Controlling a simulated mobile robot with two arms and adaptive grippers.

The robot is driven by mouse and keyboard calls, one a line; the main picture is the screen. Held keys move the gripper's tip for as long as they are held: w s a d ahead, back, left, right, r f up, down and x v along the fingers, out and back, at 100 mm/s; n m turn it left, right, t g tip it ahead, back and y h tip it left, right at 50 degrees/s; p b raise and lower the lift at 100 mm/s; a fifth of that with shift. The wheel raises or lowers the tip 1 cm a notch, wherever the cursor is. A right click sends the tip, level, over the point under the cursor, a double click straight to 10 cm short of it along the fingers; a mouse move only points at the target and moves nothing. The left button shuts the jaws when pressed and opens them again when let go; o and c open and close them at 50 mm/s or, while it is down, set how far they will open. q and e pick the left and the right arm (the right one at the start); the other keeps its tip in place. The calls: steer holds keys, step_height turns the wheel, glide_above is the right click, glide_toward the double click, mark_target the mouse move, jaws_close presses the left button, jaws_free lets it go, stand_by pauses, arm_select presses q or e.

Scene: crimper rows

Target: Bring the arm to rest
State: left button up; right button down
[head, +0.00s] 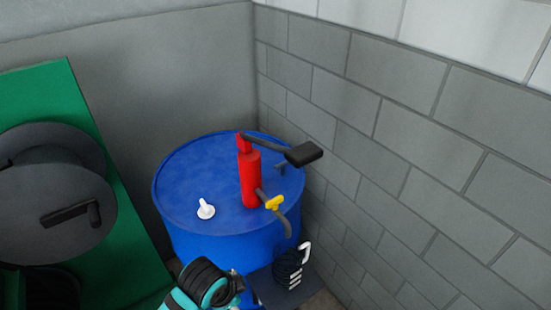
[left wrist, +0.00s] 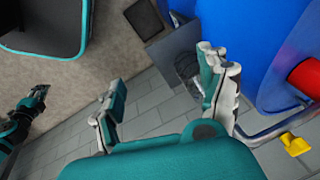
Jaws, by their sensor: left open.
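My left gripper (left wrist: 163,90) is open in the left wrist view, with its two teal and grey fingers apart and nothing held between them. In the head view part of my teal and black left arm shows at the bottom edge, in front of the blue drum; I cannot make out its fingertips there. In the left wrist view the drum stands to the right of the fingers. A black and teal arm part of mine shows at the left edge of that view; whether its jaws are open or shut is unclear.
The blue drum (head: 185,185) carries a red pump (head: 249,180) with a black-ended lever, a yellow valve (head: 276,202) and a white cap (head: 205,209). A dark coiled item (head: 288,268) is beside it. A green panel (head: 135,245) with grey reels stands left; block walls close the corner.

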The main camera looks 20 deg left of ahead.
arm_select(q)
steer(key=s+a+f+n+g+b, duration=0.1)
steer(key=s+a+f+n, duration=0.1)
steer(key=f, duration=1)
steer(key=s+a+f+n, duration=0.1)
steer(key=s+f+n, duration=0.1)
steer(key=f, duration=1)
steer(key=s+a+f+n, duration=0.1)
steer(key=s+f+n, duration=0.1)
steer(key=s+f, duration=0.7)
steer(key=s+a+f+n+g, duration=0.1)
steer(key=s+f+n, duration=0.1)
steer(key=s+f, duration=0.7)
steer(key=s+b, duration=0.1)
steer(key=s, duration=0.6)
steer(key=shift+a+f+g+y, duration=0.2)
steer(key=shift+g+y, duration=0.1)
steer(key=shift+y, duration=0.1)
